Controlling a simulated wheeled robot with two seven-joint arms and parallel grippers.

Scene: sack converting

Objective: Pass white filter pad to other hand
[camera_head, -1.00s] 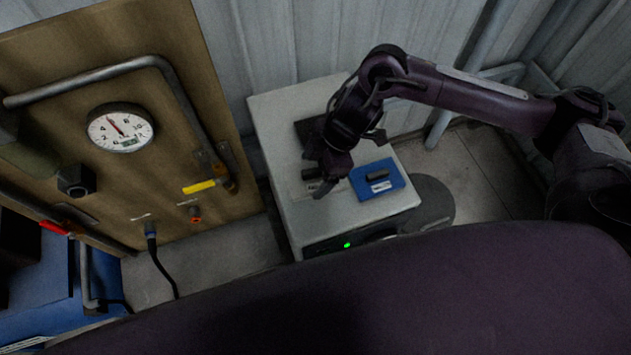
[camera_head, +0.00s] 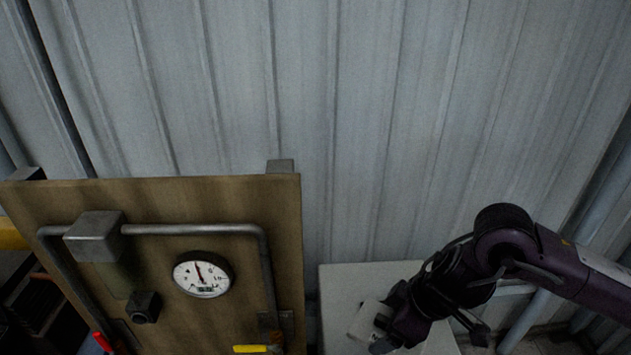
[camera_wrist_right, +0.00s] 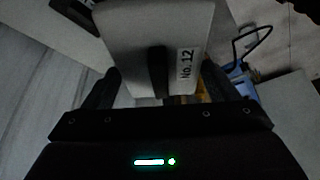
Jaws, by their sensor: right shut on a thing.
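The white filter pad (camera_wrist_right: 130,28) fills the top middle of the right wrist view. It is a pale slab with a label reading "No. 12" and a dark grip piece on its face. My right gripper (camera_wrist_right: 162,88) is shut on it, with a finger on either side of the dark piece. In the head view the pad (camera_head: 364,319) shows as a pale plate beside my right gripper (camera_head: 384,332), in front of the grey cabinet top (camera_head: 343,284). Its height above the cabinet is hard to tell. My left gripper is in neither view.
A wooden panel (camera_head: 150,200) with pipes, a round gauge (camera_head: 202,275) and a yellow-handled valve (camera_head: 250,348) stands left of the cabinet. A corrugated grey wall (camera_head: 330,120) closes off the back. A blue item (camera_wrist_right: 238,82) shows at right in the wrist view.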

